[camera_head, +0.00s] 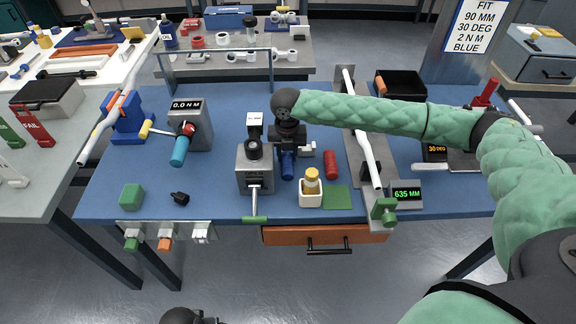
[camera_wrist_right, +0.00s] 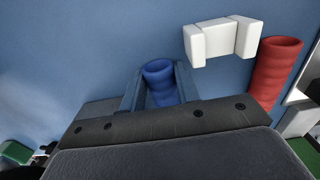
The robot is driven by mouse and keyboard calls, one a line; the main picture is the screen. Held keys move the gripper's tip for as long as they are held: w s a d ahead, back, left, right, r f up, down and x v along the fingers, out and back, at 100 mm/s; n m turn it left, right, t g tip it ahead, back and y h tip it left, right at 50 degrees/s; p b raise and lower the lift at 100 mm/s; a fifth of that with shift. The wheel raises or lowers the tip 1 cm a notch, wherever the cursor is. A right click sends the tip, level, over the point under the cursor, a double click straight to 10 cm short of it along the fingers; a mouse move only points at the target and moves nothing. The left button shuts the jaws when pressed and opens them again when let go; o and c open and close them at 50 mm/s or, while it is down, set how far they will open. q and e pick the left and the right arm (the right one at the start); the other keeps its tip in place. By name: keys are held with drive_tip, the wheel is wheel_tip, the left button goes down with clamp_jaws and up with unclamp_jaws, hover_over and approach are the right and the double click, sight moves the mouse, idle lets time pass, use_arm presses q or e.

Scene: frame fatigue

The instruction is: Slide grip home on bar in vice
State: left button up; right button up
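A blue ribbed grip (camera_head: 287,165) is on the blue bench top, under my right gripper (camera_head: 287,146). In the right wrist view the blue grip (camera_wrist_right: 160,82) shows its open end between the two fingers, with no clear gap; I cannot tell whether they press on it. A blue vice (camera_head: 128,118) stands at the bench's left, with a long pale bar (camera_head: 103,128) slanting past it. A red grip (camera_head: 331,165) is right of the blue one. A dark part at the bottom edge looks like my left gripper (camera_head: 182,316); its fingers are unclear.
A grey block with a green-ended lever (camera_head: 255,175) stands just left of the blue grip. A white cup with a bottle (camera_head: 311,190) and a green pad (camera_head: 338,197) are in front. A white block (camera_wrist_right: 222,40) lies close by. A sign (camera_head: 474,25) reads blue.

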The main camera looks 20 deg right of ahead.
sight(287, 153)
drive_tip(key=shift+r, duration=0.1)
drive_tip(key=shift+r, duration=0.2)
use_arm(q)
wheel_tip(287, 153, up, 9)
drive_tip(key=s+b, duration=0.2)
drive_tip(key=shift+a, duration=0.2)
use_arm(e)
wheel_tip(287, 153, up, 10)
drive_tip(key=shift+f, duration=0.25)
use_arm(q)
drive_tip(key=shift+r, duration=0.1)
